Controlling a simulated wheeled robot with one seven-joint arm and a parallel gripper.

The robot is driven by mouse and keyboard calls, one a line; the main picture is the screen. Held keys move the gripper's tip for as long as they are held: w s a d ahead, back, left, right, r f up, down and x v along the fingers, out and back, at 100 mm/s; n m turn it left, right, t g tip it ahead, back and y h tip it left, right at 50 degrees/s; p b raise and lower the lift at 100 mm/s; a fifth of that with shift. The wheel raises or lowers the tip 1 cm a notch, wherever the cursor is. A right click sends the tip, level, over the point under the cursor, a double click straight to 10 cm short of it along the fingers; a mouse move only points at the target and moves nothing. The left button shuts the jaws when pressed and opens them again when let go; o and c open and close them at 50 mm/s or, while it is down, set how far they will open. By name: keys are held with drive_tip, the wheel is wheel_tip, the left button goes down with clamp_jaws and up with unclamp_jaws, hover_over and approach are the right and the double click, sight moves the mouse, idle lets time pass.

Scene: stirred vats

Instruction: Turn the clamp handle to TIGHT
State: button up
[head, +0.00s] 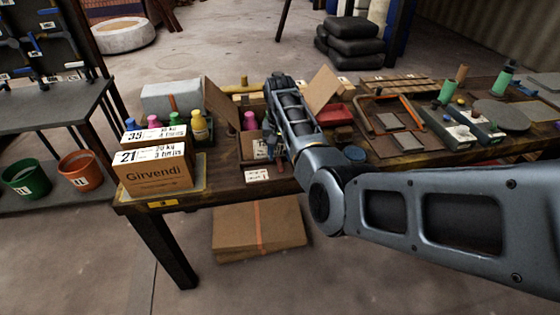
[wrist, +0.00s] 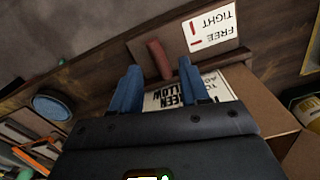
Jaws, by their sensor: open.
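In the wrist view the clamp handle (wrist: 158,60) is a short dull-red bar on the brown table edge. My gripper (wrist: 157,72) is open, with one blue finger on each side of the handle's near end. Gaps show between the handle and both fingers. A white label (wrist: 210,27) beside the handle reads TIGHT and FREE, upside down in this view, with a red mark by each word. In the head view a small white label (head: 257,175) shows on the table's front edge, and my arm hides most of the handle's area.
An open cardboard box with a sorting label (wrist: 190,92) lies just beyond my fingers. Flat cardboard (head: 258,228) lies below the table. A blue round lid (wrist: 50,105) is at left.

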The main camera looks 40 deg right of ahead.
drive_tip(key=shift+r, duration=1.45)
